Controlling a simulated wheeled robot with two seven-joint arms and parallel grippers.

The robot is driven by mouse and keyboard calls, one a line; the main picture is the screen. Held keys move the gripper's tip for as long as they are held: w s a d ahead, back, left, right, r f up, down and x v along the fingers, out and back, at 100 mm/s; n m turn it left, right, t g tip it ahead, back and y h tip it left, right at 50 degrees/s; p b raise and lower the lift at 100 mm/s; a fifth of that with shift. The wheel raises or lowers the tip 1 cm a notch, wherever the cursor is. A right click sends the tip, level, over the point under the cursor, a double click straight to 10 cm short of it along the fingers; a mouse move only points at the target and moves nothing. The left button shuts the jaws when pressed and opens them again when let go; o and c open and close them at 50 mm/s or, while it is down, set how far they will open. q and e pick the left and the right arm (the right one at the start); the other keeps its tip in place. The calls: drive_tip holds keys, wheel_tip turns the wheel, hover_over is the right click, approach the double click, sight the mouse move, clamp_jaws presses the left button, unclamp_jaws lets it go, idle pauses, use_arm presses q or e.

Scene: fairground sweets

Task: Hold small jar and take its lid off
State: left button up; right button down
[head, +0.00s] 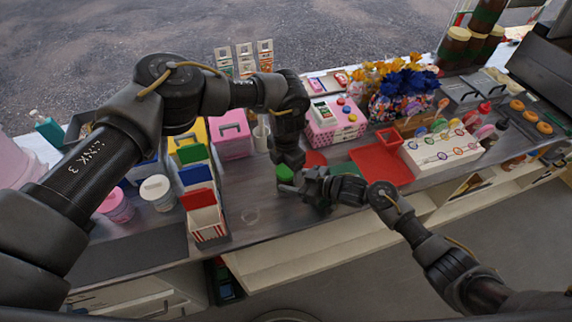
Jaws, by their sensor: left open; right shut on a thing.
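A green piece (285,173), which looks like the small jar's lid, shows just under my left gripper (288,160). The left gripper points down from above at the green piece and its jaws are open. I cannot tell whether its fingers touch the green. My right gripper (308,188) comes in from the right, beside and just below the green piece. It is shut on the small jar, whose body is mostly hidden by the dark fingers. Whether the lid sits on the jar or is apart from it is too small to tell.
A red mat (382,164) and a green mat (347,190) lie to the right. A pink box (335,131) stands behind. The counter front is fairly clear.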

use_arm(q)
drive_tip(key=c, duration=1)
use_arm(e)
drive_tip(key=shift+f, duration=0.1)
use_arm(q)
drive_tip(key=n, duration=0.4)
drive_tip(key=shift+c, duration=0.2)
drive_tip(key=n, duration=0.5)
drive_tip(key=shift+n, duration=0.3)
drive_tip(key=n, duration=0.2)
drive_tip(key=shift+n, duration=0.3)
drive_tip(key=n, duration=0.5)
drive_tip(key=shift+n, duration=0.3)
drive_tip(key=n, duration=0.5)
drive_tip(key=shift+r, duration=0.1)
drive_tip(key=n, duration=0.4)
drive_tip(key=shift+n, duration=0.4)
drive_tip(key=n, duration=0.4)
drive_tip(key=shift+n, duration=0.3)
drive_tip(key=n, duration=0.4)
use_arm(e)
drive_tip(key=shift+s, duration=0.1)
use_arm(q)
drive_tip(key=shift+r, duration=0.3)
drive_tip(key=shift+r, duration=0.8)
